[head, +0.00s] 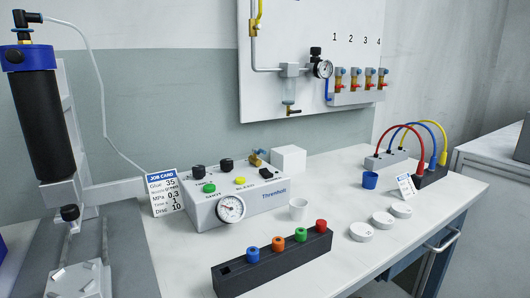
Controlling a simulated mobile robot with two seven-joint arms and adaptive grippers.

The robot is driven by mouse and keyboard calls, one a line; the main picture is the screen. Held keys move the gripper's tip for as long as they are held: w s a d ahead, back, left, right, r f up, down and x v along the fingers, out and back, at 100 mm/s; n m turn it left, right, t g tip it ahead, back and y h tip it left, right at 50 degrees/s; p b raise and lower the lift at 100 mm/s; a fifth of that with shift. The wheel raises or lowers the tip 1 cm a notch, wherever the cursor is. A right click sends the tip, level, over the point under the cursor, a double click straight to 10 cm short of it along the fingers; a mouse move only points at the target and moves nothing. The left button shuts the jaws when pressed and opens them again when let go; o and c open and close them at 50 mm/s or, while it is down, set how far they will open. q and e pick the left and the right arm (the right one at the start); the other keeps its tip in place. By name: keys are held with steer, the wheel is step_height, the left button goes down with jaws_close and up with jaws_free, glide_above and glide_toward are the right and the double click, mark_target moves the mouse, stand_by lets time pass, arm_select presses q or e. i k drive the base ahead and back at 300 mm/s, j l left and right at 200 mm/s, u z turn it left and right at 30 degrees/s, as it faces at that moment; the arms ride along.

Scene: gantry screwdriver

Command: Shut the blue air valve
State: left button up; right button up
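Several small valves with orange and blue parts (354,78) sit in a row under the numbers 1 to 4 on the white wall panel (275,100). A blue tube (328,90) runs at the left end of their grey manifold (357,97). The valves are small, and I cannot tell which one is the blue air valve or whether any is open or shut. A yellow lever (258,17) sits on the pipe at the panel's upper left. Neither of my grippers is in view.
A black cylinder with blue collar (40,120) stands left. White discs (382,220) lie right of a white cup (298,208).

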mark_target(260, 151)
steer(key=i+l+u, duration=0.25)
steer(key=l+u, duration=0.15)
steer(key=i+l+u, duration=0.15)
steer(key=l+u, duration=0.25)
steer(key=l, duration=0.15)
steer(key=l+u, duration=0.8)
steer(key=l, duration=0.3)
steer(key=l+u, duration=0.4)
steer(key=l, duration=0.15)
